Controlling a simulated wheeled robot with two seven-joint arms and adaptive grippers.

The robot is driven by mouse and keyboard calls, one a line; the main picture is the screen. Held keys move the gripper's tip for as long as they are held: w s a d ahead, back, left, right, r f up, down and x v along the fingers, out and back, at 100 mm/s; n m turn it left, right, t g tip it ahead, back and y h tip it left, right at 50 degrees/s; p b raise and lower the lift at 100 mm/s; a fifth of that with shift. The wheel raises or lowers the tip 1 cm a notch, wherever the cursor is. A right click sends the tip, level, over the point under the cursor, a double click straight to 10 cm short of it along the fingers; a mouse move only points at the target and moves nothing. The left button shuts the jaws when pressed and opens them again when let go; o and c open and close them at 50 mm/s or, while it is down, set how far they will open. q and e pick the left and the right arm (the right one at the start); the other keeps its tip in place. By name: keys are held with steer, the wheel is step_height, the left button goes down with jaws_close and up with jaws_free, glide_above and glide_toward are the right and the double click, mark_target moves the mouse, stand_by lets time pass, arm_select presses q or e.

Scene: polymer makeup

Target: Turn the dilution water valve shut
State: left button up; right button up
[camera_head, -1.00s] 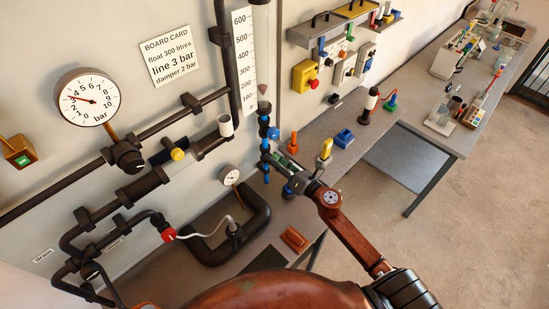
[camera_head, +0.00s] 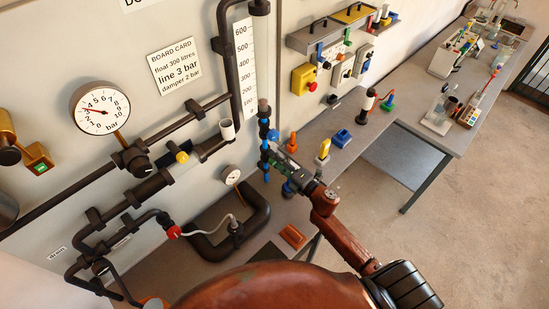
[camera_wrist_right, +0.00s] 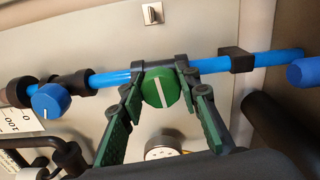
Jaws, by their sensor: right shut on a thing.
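A blue water pipe (camera_wrist_right: 215,65) crosses the right wrist view and stands upright beside the wall scale in the head view. On it sits a round green knob (camera_wrist_right: 161,86) with a white line, which lies nearly square across the pipe. My right gripper (camera_wrist_right: 161,82) has its green-padded fingers on either side of this knob, shut on it. In the head view my right gripper (camera_head: 277,160) reaches the pipe from the right and hides the knob. A blue knob (camera_wrist_right: 50,100) sits farther along the same pipe. No label names either knob. My left gripper is out of view.
Dark pipework with a pressure gauge (camera_head: 100,108) and a red knob (camera_head: 174,232) fills the left. A small gauge (camera_head: 230,174) is near the gripper. A yellow-topped item (camera_head: 324,149) and blue block (camera_head: 342,138) stand on the bench behind my arm.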

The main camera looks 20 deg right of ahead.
steer(key=shift+m, duration=0.6)
steer(key=shift+p, duration=0.3)
steer(key=o, duration=1.2)
steer(key=shift+c, duration=0.2)
steer(key=v, duration=1.2)
steer(key=shift+d, duration=0.1)
